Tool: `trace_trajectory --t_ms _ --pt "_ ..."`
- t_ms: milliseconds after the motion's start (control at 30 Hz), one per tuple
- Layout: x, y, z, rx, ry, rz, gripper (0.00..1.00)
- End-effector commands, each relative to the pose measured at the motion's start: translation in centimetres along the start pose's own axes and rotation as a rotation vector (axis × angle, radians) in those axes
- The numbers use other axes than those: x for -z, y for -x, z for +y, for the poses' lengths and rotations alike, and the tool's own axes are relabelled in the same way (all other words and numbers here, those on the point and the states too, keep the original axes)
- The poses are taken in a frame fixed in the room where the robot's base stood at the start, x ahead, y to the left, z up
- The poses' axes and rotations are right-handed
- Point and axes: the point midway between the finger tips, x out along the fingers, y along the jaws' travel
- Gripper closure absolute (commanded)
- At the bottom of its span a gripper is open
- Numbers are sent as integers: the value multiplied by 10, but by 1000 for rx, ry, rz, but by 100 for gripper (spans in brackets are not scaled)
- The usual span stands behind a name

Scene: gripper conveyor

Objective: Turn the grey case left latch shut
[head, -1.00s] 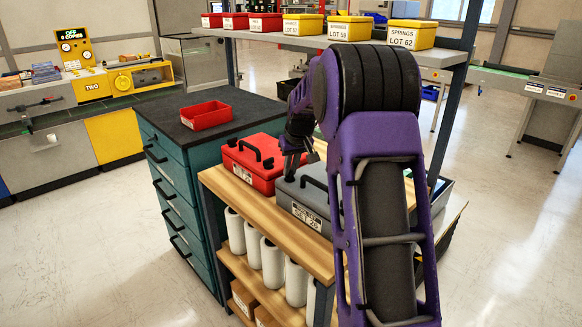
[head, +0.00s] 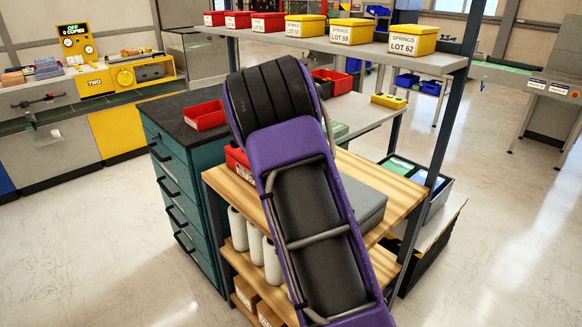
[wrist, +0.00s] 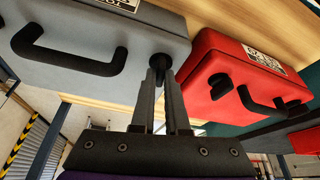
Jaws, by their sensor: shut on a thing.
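The grey case (wrist: 105,48) fills the upper left of the wrist view, its label upside down and its black handle (wrist: 70,62) towards me. A round black latch knob (wrist: 161,62) sits on its front, near the end beside the red case. My gripper (wrist: 160,82) is shut on this latch, its two fingertips against the knob, hiding part of it. In the head view my arm covers the gripper and most of the grey case (head: 368,208); only its right end shows, on the wooden shelf top.
The red case (wrist: 245,75) stands close beside the grey one, its handle and latch near my fingers. It is mostly hidden in the head view (head: 236,160). The wooden bench (head: 405,192) has bare room right of the grey case. Yellow and red bins (head: 352,31) line the shelf above.

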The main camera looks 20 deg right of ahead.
Motion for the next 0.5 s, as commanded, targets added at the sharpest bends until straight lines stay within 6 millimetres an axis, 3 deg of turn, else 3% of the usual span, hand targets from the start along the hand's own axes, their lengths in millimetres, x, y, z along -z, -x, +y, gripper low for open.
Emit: trace_trajectory --t_ms 500 --pt "1 0 -2 -97 -236 0 100"
